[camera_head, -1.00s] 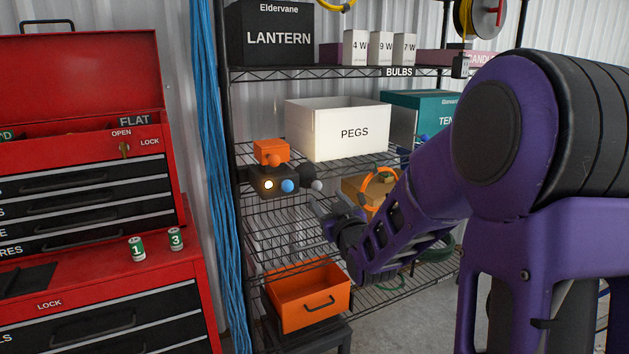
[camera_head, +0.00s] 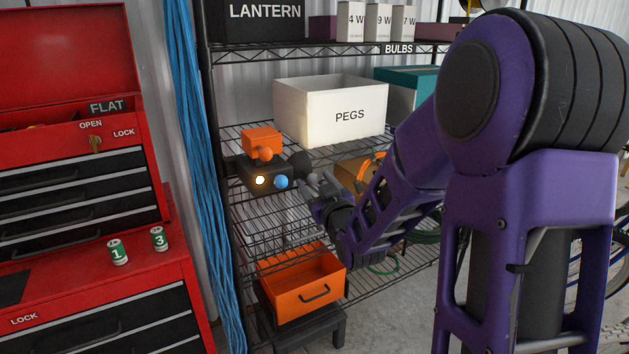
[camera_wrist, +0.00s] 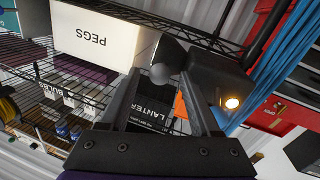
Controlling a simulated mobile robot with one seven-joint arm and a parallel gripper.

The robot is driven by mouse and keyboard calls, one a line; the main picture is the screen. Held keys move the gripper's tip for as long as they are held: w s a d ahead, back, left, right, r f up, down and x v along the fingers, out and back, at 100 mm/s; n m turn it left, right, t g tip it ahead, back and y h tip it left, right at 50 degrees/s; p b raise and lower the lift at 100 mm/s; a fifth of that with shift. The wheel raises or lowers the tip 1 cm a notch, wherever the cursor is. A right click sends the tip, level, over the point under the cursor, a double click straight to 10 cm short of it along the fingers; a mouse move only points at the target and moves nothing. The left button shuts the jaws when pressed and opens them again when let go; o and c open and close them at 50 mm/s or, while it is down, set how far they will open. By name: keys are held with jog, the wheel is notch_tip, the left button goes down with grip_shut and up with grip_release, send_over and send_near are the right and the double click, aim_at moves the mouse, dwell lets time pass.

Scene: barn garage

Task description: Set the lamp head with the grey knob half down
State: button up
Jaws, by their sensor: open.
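In the wrist view, the lamp head (camera_wrist: 168,48) carries the round grey knob (camera_wrist: 160,74). My gripper (camera_head: 319,183) is just right of the lamp head. In the wrist view, my gripper (camera_wrist: 160,82) is open, with the grey knob showing between its fingertips. I cannot tell whether either finger touches the knob.
A white PEGS box (camera_head: 330,115) stands on the shelf behind the lamp. An open orange drawer box (camera_head: 302,290) is below. Blue cables (camera_head: 196,170) hang left of the rack, beside a red tool chest (camera_head: 160,285) with two green cans.

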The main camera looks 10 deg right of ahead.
grip_shut()
jog(key=shift+f+m, duration=0.1)
jog(key=shift+m, duration=0.2)
jog(key=shift+f+m+g+b, duration=0.2)
jog(key=shift+m+g+b, duration=0.15)
jog(key=shift+m, duration=0.85)
jog(key=shift+f+m, duration=0.25)
jog(key=shift+m, duration=1.05)
jog(key=shift+a, duration=0.1)
